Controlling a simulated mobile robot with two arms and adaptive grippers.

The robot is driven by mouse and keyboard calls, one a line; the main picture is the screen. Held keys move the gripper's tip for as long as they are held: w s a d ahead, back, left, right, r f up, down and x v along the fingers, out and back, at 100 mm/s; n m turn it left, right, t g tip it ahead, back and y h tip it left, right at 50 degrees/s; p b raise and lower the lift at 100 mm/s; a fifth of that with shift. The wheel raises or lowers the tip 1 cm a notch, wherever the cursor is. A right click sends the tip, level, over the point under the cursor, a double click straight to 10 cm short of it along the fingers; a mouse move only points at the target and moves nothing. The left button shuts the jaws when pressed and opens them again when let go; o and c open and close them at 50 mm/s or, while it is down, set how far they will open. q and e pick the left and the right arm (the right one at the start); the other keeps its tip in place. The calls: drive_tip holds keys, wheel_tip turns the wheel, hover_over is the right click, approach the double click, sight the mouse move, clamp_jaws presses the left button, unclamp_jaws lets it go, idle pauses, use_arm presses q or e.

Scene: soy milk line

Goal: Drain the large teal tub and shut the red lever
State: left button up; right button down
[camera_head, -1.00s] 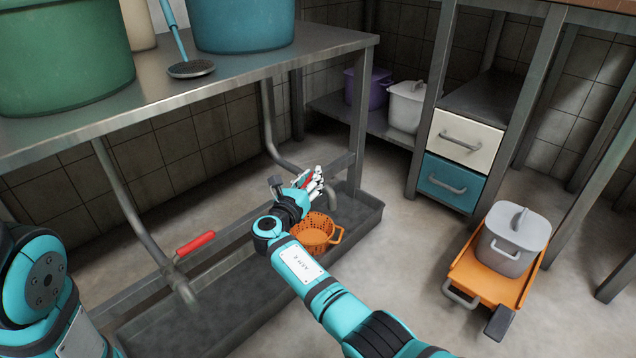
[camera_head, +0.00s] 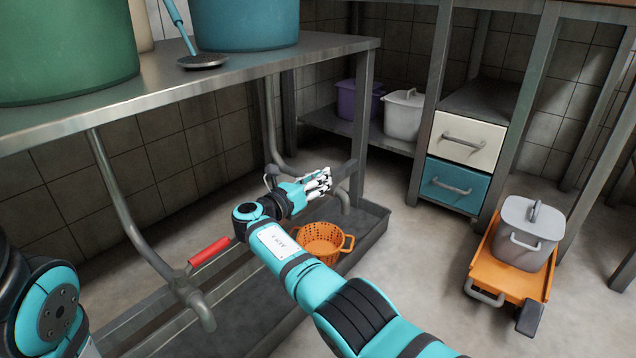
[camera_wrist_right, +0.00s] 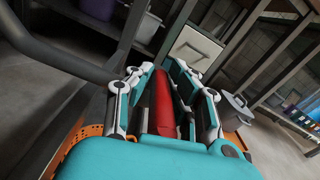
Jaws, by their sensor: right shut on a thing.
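The large teal tub (camera_head: 246,24) stands on the steel table, cut off by the top edge of the head view. A bent drain pipe (camera_head: 270,125) runs down under the table to a spout by the trough. My right gripper (camera_head: 322,182) is at this pipe's valve, shut on a red lever (camera_wrist_right: 161,103), which shows between its fingers in the wrist view. The fingers hide the lever in the head view. No flowing liquid is visible. Part of my left arm shows at lower left; its gripper is out of view.
A green tub (camera_head: 62,50) and a skimmer (camera_head: 203,61) are on the table (camera_head: 150,92). A second red lever (camera_head: 209,250) sits on the left pipe. A grey pot (camera_head: 528,232) rests on an orange cart (camera_head: 489,272).

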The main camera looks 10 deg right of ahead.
drive_tip(key=c, duration=1.2)
unclamp_jaws()
wheel_tip(320, 180, up, 10)
drive_tip(key=shift+f, duration=0.1)
